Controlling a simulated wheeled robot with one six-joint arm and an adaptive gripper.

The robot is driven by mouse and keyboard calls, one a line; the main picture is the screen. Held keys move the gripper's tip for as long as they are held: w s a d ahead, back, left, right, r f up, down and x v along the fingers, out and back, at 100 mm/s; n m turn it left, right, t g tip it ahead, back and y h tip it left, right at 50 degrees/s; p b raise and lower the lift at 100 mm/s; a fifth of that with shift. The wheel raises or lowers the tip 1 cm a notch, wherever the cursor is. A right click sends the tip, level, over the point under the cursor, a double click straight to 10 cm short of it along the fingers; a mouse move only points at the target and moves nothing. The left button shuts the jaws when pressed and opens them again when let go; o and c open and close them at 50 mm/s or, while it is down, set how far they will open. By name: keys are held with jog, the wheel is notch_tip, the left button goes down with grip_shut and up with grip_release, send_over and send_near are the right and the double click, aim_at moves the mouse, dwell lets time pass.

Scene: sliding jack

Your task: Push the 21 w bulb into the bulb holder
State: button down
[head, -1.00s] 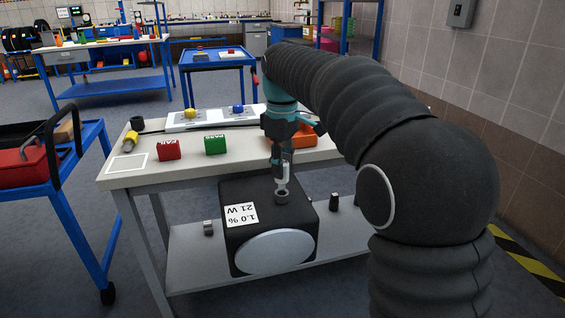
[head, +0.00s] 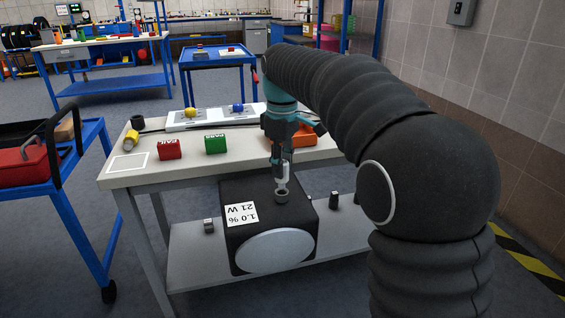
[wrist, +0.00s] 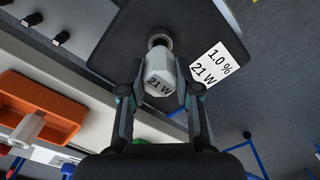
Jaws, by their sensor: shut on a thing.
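The bulb holder (head: 282,196) is a dark round socket on top of a black box (head: 300,222) with a white label reading "1.0 % 21 W". The bulb's lower end is at the holder's mouth; how deep it sits I cannot tell. The holder rim also shows in the wrist view (wrist: 159,40).
The bench (head: 190,178) behind carries a red block (head: 169,149), a green block (head: 216,144), a yellow bulb-like piece (head: 131,140) and an orange bin (head: 304,136). Small dark pieces stand on the lower shelf (head: 190,270). A blue trolley (head: 55,190) stands at the left.

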jog(key=shift+f+b, duration=0.8)
jog(key=shift+f, duration=0.9)
jog(key=c, duration=0.7)
grip_release()
jog(key=shift+c, duration=0.2)
notch_tip(320, 180, up, 12)
jog(key=shift+f, duration=0.1)
